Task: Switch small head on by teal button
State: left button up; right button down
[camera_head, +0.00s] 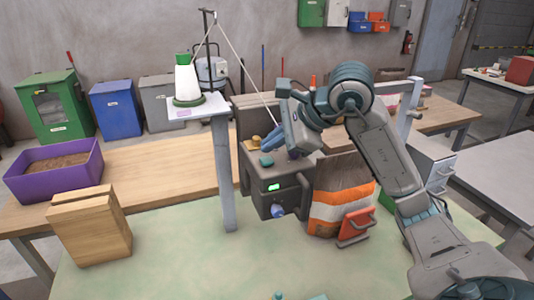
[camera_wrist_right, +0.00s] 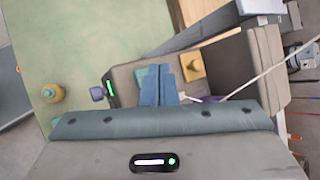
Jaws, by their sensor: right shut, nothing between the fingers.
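The bagging machine (camera_head: 262,197) is a dark grey box with a green-lit display (camera_head: 273,187) on its front. A teal button (camera_head: 266,161) sits on its top face, beside a yellow block-like knob (camera_head: 256,141). My right gripper (camera_head: 264,139) is shut and empty, its blue fingers above the machine top, close to both. In the right wrist view its fingers (camera_wrist_right: 159,72) partly cover the teal button (camera_wrist_right: 142,84), and the yellow knob (camera_wrist_right: 190,66) stands to their right. I cannot tell whether the fingers touch the button. My left gripper is not in view.
A grey post with a small shelf (camera_head: 222,105) holding a white-and-green container (camera_head: 187,80) stands left of the machine. An orange-and-white striped bag (camera_head: 343,190) stands to its right. A wooden block (camera_head: 90,228) and purple bin (camera_head: 55,176) are at left. The front green table is mostly clear.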

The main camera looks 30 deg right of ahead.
aim_at(271, 161)
jog(key=shift+r, duration=0.1)
notch_tip(271, 161, up, 6)
jog(key=p, duration=0.5)
jog(key=shift+a, duration=0.1)
dwell(0.3)
